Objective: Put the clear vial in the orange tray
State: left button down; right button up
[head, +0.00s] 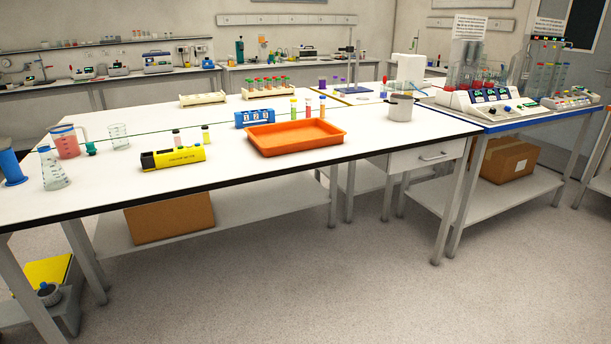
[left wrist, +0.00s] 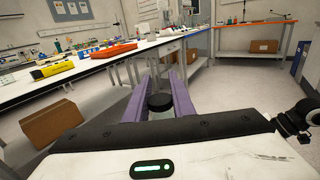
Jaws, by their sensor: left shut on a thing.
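The orange tray (head: 297,137) lies empty on the white table in the head view, near its front edge. It also shows in the left wrist view (left wrist: 114,51), beyond and to the left of my gripper. My left gripper (left wrist: 163,70) has purple fingers, shut on the clear vial (left wrist: 160,103). Its black cap shows between the fingers; most of its body is hidden or hard to see. The gripper is out over the floor, in front of the table and apart from the tray. Neither gripper is in the head view.
A yellow-and-black device (head: 173,158) lies left of the tray. A blue numbered block (head: 254,118) and small coloured vials stand behind it. A metal pot (head: 400,108) is to its right. A conical flask (head: 53,170) stands at the table's left. Floor in front is clear.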

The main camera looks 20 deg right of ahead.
aim_at(275, 151)
jog(key=z, duration=0.8)
jog(key=i, duration=0.7)
jog(key=z, duration=1)
jog(key=i, duration=1.2)
jog(key=u, duration=1)
jog(key=i, duration=0.7)
jog(key=u, duration=0.85)
